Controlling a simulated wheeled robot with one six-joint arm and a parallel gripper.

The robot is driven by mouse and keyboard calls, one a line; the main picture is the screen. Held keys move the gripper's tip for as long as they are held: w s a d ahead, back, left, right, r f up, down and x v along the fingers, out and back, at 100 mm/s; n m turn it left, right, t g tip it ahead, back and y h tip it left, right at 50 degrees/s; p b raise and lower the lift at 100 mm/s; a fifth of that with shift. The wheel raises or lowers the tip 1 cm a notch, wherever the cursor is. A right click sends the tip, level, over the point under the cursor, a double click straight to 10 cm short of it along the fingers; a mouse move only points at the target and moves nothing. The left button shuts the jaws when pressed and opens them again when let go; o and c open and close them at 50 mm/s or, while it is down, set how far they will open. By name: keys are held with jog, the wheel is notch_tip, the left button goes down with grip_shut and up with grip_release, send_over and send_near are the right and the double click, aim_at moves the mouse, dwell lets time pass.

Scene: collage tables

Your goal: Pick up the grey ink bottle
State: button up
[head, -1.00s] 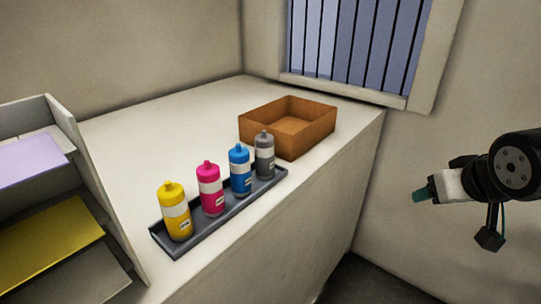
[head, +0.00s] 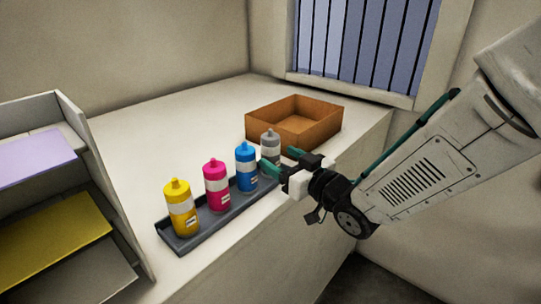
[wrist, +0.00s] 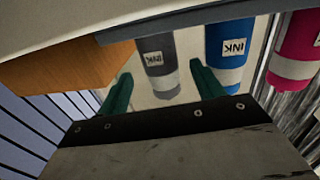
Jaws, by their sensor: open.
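The grey ink bottle (head: 270,144) stands upright at the far right end of a dark tray (head: 206,228), with a white label band. My gripper (head: 282,161) is open, its green fingers at the bottle's near side; in the head view they hide part of its lower body. In the wrist view the grey bottle (wrist: 157,58) lies ahead between the two green fingers of the gripper (wrist: 160,88). I cannot tell whether either finger touches it.
The blue bottle (head: 246,168) stands close beside the grey one, then the magenta (head: 216,186) and yellow (head: 181,207) bottles. An open brown box (head: 318,128) is just behind. A shelf with coloured sheets (head: 48,228) stands at left.

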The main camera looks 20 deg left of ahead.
aim_at(277, 155)
jog(key=x, duration=0.4)
jog(key=shift+w+a+r, duration=0.1)
jog(key=shift+a+r, duration=0.05)
jog(key=shift+a, duration=0.2)
jog(key=c, duration=1.1)
